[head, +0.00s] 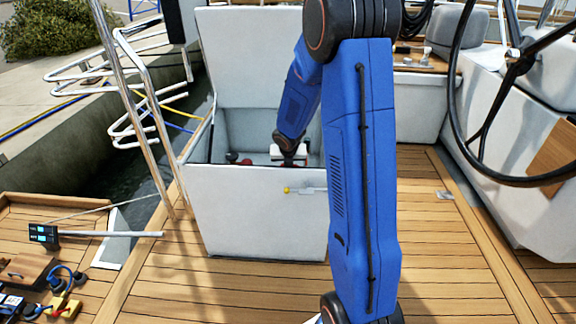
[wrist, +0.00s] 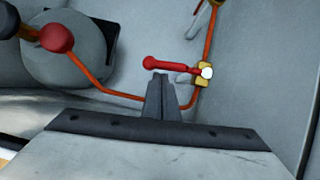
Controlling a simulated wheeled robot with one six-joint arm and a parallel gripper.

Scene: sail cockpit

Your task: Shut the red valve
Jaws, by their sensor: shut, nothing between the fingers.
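The red valve (wrist: 170,65) shows in the wrist view. Its red lever points left from a brass body (wrist: 203,76) on an orange pipe (wrist: 212,30), roughly across the pipe's run there. My gripper (wrist: 160,78) is shut and empty. Its fingertips are just below the lever's rounded left end in the picture; I cannot tell whether they touch it. In the head view my arm reaches into the open white locker (head: 255,205), and my gripper's pale body (head: 288,152) is inside it. The valve cannot be made out there.
A red round knob (wrist: 57,38) sits by a grey cylinder (wrist: 70,75) at the wrist view's left. The locker's raised lid (head: 248,60) stands behind my arm. A black steering wheel (head: 455,75) is at right.

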